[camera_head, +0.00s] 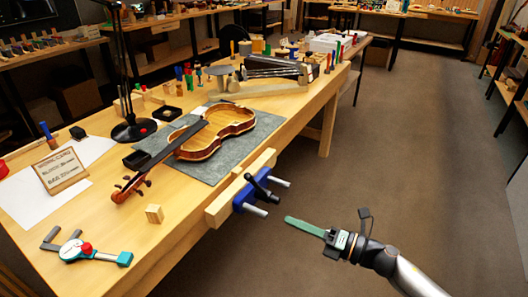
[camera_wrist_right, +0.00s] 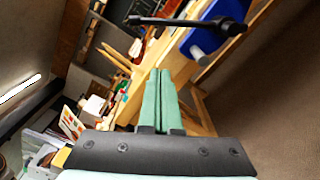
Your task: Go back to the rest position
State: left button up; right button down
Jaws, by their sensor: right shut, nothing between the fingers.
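My right gripper (camera_head: 303,227) is in the lower right of the head view, its green fingers shut together with nothing between them. It hangs over the floor in front of the bench, apart from the blue vise. In the right wrist view the shut green fingers (camera_wrist_right: 158,95) point toward the bench's front edge. My left gripper is not in view.
The workbench (camera_head: 190,230) holds a violin (camera_head: 205,140) on a grey mat (camera_head: 180,172), a small wood block (camera_head: 154,213) and a sign (camera_head: 61,171). A blue vise (camera_head: 251,192) juts from its front edge, left of my gripper. The floor (camera_head: 420,150) to the right is clear.

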jog(key=s+d+f+m+h, duration=0.1)
jog(key=s+f+m+h, duration=0.7)
jog(key=m, duration=0.8)
jog(key=s+f+m+h, duration=0.3)
jog(key=s+f+m, duration=0.8)
jog(key=m, duration=0.4)
pick_arm(q)
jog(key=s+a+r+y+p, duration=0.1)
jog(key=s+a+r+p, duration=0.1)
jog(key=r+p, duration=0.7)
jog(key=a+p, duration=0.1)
jog(key=p, duration=0.2)
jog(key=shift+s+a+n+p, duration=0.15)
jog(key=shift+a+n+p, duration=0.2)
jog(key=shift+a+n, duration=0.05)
pick_arm(e)
jog(key=s+d+r+m, duration=0.1)
jog(key=s+d+r, duration=0.1)
jog(key=r, duration=0.3)
jog(key=s+d+r+g+h, duration=0.1)
jog(key=r, duration=0.4)
jog(key=shift+s+d+r+m, duration=0.15)
jog(key=shift+s+d+m, duration=0.2)
jog(key=shift+d+m, duration=0.05)
